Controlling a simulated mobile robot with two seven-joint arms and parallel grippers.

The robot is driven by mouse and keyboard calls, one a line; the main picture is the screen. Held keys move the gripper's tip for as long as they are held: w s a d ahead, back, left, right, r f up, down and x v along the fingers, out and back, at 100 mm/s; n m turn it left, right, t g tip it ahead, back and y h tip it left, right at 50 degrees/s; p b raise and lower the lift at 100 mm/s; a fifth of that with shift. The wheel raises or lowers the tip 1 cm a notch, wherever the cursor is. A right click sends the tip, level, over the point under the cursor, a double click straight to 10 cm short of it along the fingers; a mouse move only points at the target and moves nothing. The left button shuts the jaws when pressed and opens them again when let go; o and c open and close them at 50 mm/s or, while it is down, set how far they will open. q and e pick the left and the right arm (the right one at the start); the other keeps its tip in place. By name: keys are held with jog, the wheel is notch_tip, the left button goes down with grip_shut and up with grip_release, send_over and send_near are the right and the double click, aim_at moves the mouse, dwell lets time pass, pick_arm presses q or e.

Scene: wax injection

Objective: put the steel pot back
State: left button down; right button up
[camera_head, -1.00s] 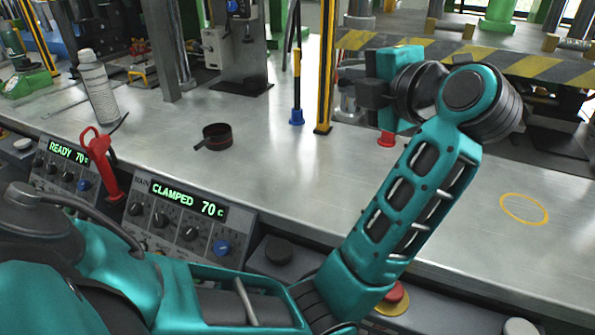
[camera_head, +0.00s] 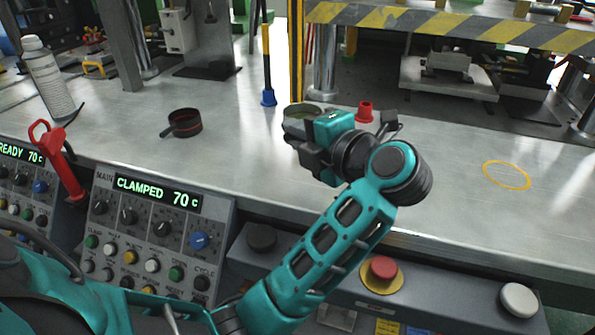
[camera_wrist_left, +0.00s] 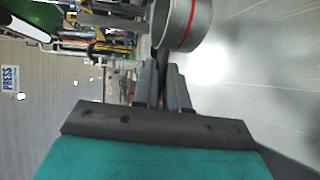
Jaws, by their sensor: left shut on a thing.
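The steel pot (camera_head: 303,110) shows partly behind my left gripper (camera_head: 301,141) in the head view, over the middle of the bench. In the left wrist view the pot (camera_wrist_left: 184,24) is a grey cylinder with a red line, cut by the top edge. Its dark handle runs between the fingers of my left gripper (camera_wrist_left: 165,85), which are shut on it. I cannot tell whether the pot's base touches the bench. A yellow ring (camera_head: 507,175) is marked on bare bench to the right. My right gripper is not in view.
A small black pan (camera_head: 185,123) sits left on the bench (camera_head: 240,150). A red cup-like part (camera_head: 365,111) stands just behind my left wrist. A blue-footed post (camera_head: 268,97) and yellow press post (camera_head: 296,50) stand behind. The right bench is clear.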

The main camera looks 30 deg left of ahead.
aim_at(298, 184)
pick_arm(q)
jog(key=shift+f+b, duration=0.65)
jog(key=shift+f, duration=2.5)
jog(key=shift+f, duration=0.2)
jog(key=c, duration=1.2)
grip_release()
jog(key=shift+r, duration=0.1)
jog(key=shift+o, duration=0.2)
